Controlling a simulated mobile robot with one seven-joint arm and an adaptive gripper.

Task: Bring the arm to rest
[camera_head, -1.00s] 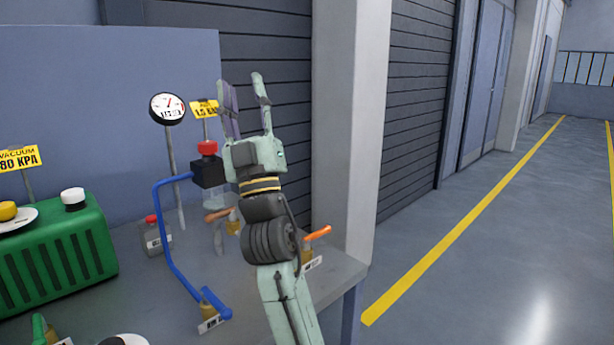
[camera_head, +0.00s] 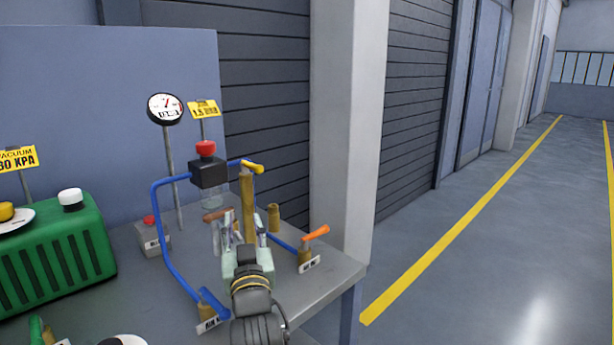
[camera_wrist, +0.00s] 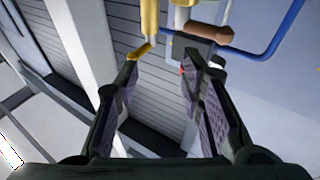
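My gripper (camera_head: 243,230) is low over the grey bench (camera_head: 340,266), in front of the brass post (camera_head: 246,207) with a yellow handle on top. In the wrist view my gripper (camera_wrist: 160,75) has its two fingers spread apart with nothing between them. Past the fingertips that view shows the yellow handle (camera_wrist: 139,52), a brown handle (camera_wrist: 210,31) and a blue pipe (camera_wrist: 285,35). My forearm runs down out of the bottom of the head view.
A black block with a red cap (camera_head: 206,149) sits on the blue pipework. A white gauge (camera_head: 165,108) stands behind. An orange-handled valve (camera_head: 314,235) is near the bench's right edge. A green ribbed box (camera_head: 58,250) is at left. The floor (camera_head: 480,250) at right is clear.

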